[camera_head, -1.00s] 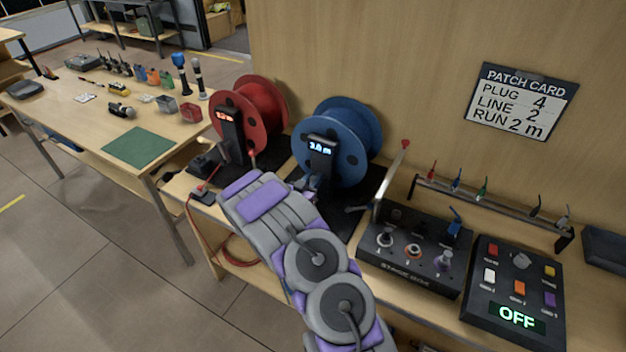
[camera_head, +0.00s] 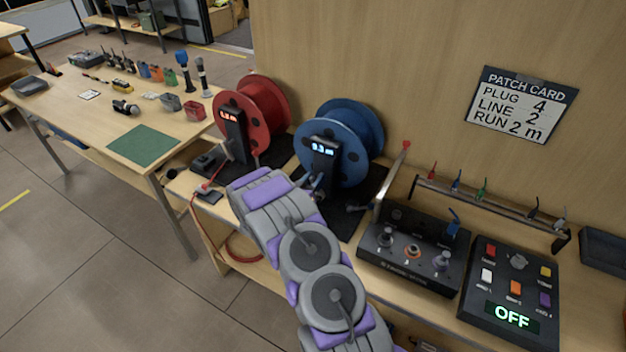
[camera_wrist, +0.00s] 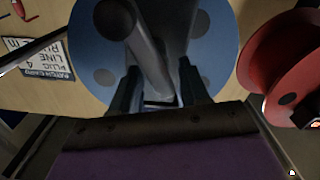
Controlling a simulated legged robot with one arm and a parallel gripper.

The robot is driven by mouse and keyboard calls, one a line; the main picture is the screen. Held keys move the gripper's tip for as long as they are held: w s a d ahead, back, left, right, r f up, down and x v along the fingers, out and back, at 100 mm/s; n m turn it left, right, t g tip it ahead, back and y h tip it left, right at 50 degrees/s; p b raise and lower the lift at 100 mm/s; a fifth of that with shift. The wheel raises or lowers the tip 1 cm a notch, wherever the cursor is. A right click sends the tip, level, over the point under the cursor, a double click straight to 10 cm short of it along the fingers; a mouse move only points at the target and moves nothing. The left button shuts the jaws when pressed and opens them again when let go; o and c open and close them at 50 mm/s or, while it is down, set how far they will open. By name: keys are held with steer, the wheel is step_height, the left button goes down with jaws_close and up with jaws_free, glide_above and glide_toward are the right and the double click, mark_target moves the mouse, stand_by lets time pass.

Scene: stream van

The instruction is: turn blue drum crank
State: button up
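The blue drum (camera_head: 357,130) stands upright on a black base on the bench, with a small display (camera_head: 322,149) on its dark post that seems to read 0.3 m. In the wrist view the blue drum (camera_wrist: 215,35) fills the upper middle. The dark grey crank (camera_wrist: 148,55) runs down between the two fingers of my gripper (camera_wrist: 160,82). My gripper appears shut on the crank, one finger on each side, though finger contact is dark and hard to see. In the head view my arm hides most of the crank and the gripper (camera_head: 312,188).
A red drum (camera_head: 262,112) stands close on the left; it also shows in the wrist view (camera_wrist: 285,60). Right of the blue drum are a lever with a red tip (camera_head: 393,178), a stage box (camera_head: 412,250) and a panel reading OFF (camera_head: 512,290). A wall is behind.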

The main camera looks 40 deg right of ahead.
steer(key=shift+r, duration=0.1)
steer(key=p+v, duration=0.2)
steer(key=v, duration=1.5)
steer(key=shift+a, duration=0.2)
steer(key=shift+c, duration=0.4)
